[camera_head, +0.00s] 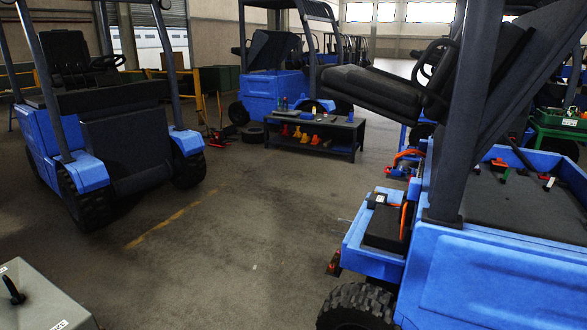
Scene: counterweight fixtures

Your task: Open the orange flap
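No large orange flap shows plainly. A thin orange strip (404,219) stands at the edge of a black box (384,226) in the blue front compartment of the right forklift (480,270); I cannot tell whether it is a flap or a cable. A small orange-red object (405,158) shows farther back, beside that forklift, too small to make out. Neither of my grippers is in view.
A grey box (40,300) with a black handle stands at the bottom left. A blue forklift (100,120) is at the left. A dark low table (316,130) with tools and orange pieces stands at the back. The middle floor is clear.

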